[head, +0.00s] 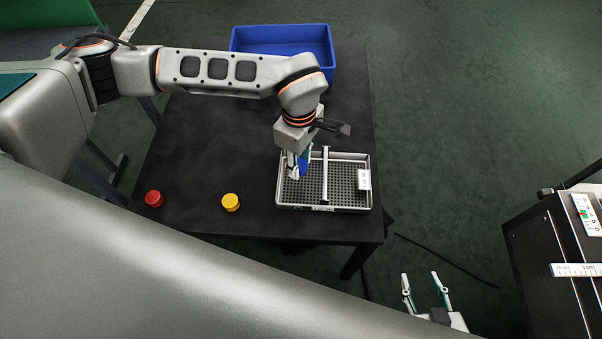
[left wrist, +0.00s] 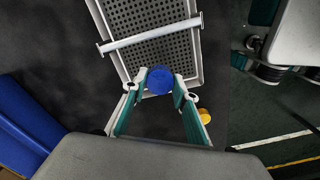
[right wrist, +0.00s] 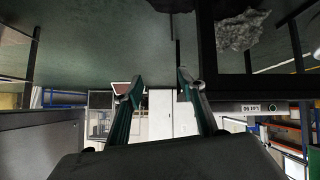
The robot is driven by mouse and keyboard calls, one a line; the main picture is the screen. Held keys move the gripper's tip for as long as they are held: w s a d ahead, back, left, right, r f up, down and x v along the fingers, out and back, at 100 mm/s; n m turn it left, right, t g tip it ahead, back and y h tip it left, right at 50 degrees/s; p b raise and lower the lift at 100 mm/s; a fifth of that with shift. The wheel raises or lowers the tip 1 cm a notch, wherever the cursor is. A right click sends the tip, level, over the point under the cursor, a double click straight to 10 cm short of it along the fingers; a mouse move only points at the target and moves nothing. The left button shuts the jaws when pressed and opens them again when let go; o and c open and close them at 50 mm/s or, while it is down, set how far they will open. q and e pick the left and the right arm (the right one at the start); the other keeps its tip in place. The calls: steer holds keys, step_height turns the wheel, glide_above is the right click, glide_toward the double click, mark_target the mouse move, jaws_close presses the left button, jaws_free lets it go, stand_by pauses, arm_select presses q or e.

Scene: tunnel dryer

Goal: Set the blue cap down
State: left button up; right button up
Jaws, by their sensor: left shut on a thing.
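The blue cap (left wrist: 160,80) sits between the fingertips of my left gripper (left wrist: 161,84) in the left wrist view. In the head view my left gripper (head: 298,169) points down over the left section of a grey perforated tray (head: 371,197), with the blue cap (head: 304,161) partly hidden by the fingers. I cannot tell whether the cap touches the tray floor. A bar (head: 325,176) crosses the tray to the right of the gripper. My right gripper (head: 422,279) is open and empty, away from the table; its spread fingers also show in the right wrist view (right wrist: 160,82).
A red cap (head: 154,199) and a yellow cap (head: 231,202) stand on the dark table (head: 190,150) left of the tray. A blue bin (head: 282,47) is at the table's back. A black unit (head: 545,255) stands at the right. Bare table lies between the caps and the bin.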

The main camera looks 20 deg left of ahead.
mark_target(300, 164)
arm_select(q)
steer(key=shift+f, duration=1.55)
step_height(300, 164, down, 4)
steer(key=shift+r+b, duration=0.2)
steer(key=shift+b, duration=0.5)
steer(key=o, duration=0.8)
arm_select(e)
steer(key=shift+w+a+r, duration=0.35)
steer(key=shift+w, duration=0.25)
steer(key=shift+f, duration=0.15)
